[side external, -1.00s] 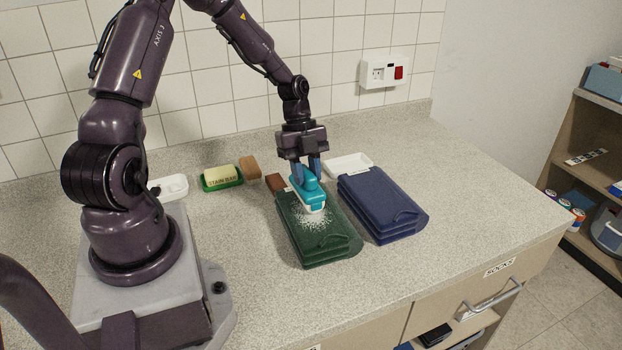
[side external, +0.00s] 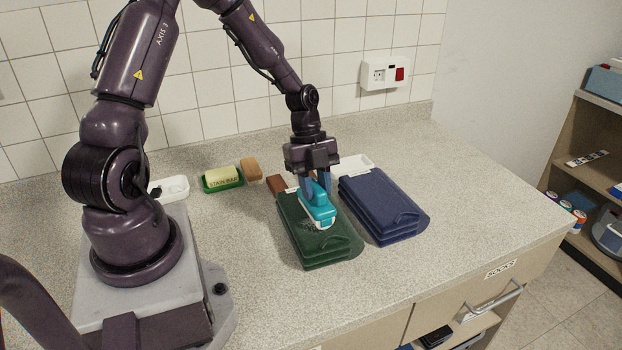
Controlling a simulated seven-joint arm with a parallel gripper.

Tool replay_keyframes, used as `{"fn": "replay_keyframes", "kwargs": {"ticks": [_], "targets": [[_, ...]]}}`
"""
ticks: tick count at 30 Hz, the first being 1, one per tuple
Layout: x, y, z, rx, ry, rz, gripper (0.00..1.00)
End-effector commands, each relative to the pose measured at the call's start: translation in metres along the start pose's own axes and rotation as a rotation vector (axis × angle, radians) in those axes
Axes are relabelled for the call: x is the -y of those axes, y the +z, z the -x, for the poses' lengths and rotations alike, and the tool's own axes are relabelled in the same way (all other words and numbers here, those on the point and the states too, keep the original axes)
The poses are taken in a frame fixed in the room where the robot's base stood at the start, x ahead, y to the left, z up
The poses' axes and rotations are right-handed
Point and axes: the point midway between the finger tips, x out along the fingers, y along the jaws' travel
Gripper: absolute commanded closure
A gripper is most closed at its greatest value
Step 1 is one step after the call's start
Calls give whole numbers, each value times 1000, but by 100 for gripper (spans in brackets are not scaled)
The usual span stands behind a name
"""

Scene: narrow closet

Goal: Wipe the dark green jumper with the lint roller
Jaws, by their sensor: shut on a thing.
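The dark green jumper (side external: 325,245) lies folded on the counter. A small patch of pale lint (side external: 309,226) shows on its top, beside and partly behind the roller. My gripper (side external: 316,190) is shut on the teal lint roller (side external: 319,207) from above. The roller's white lower edge is at the top of the jumper and appears to touch it. The cloth under the roller is hidden.
A folded navy jumper (side external: 382,208) lies close on the right. Behind are a white tray (side external: 355,163), a brown block (side external: 276,184), a stain bar in a green dish (side external: 222,180) and a wooden-backed brush (side external: 250,170). The counter's front right is clear.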

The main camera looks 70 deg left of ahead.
Motion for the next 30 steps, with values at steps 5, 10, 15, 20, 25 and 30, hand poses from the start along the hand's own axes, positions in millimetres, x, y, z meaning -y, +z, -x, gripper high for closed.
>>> {"fn": "replay_keyframes", "kwargs": {"ticks": [5,10,15,20,25,30], "targets": [[-2,-16,-7,-2,3,-2,98],[-2,-31,-13,-2,3,-3,98],[-3,-44,-18,-2,2,-2,98],[-15,-38,-16,-1,0,3,98],[-14,-23,-10,-1,-1,3,98],[-13,-9,-4,0,-1,2,98]]}}
